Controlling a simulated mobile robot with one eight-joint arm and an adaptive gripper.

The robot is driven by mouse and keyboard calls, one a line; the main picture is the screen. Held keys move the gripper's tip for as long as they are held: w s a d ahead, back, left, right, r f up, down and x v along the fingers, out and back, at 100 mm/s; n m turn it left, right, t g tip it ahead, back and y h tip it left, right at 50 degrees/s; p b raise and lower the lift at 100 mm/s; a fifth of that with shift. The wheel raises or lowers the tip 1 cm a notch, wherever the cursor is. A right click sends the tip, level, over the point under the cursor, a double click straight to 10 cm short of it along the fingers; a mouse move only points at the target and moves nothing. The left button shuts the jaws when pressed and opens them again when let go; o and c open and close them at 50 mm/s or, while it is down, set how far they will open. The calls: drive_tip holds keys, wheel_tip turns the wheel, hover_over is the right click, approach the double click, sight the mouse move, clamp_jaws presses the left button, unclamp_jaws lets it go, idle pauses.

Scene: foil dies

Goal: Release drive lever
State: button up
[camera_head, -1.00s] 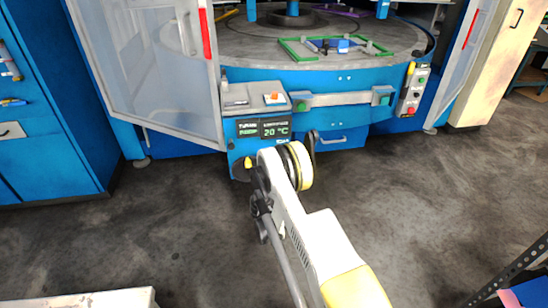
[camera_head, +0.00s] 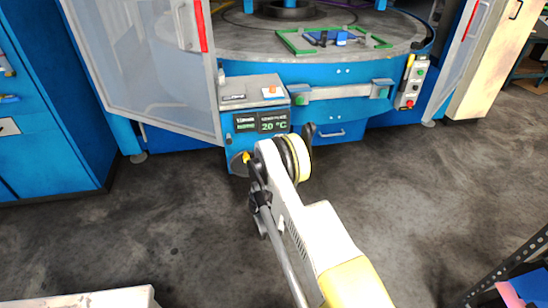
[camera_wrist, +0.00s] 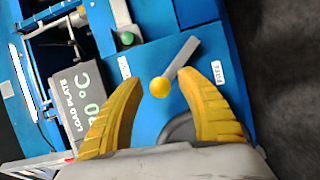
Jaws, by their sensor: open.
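The drive lever is a grey bar (camera_wrist: 181,58) with a yellow ball knob (camera_wrist: 160,88) on a blue panel in the wrist view. The bar slants from the knob up to the right. My gripper (camera_wrist: 159,79) is open, with one yellow finger on each side of the knob. No clear contact with the knob shows. A small white label (camera_wrist: 124,66) and another (camera_wrist: 217,72) lie on either side of the lever, too small to read surely. In the head view my arm mostly hides this spot. A small yellow spot (camera_head: 246,157) shows there, knob or fingertip, I cannot tell.
A display (camera_head: 261,123) reading 20 °C is above my gripper on the blue machine. A round table (camera_head: 240,38) with a green frame (camera_head: 294,43) lies behind. A clear door (camera_head: 135,60) stands open at left. The dark floor (camera_head: 150,225) is free.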

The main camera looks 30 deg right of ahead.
wheel_tip(320, 180, up, 10)
drive_tip(key=shift+f, duration=0.1)
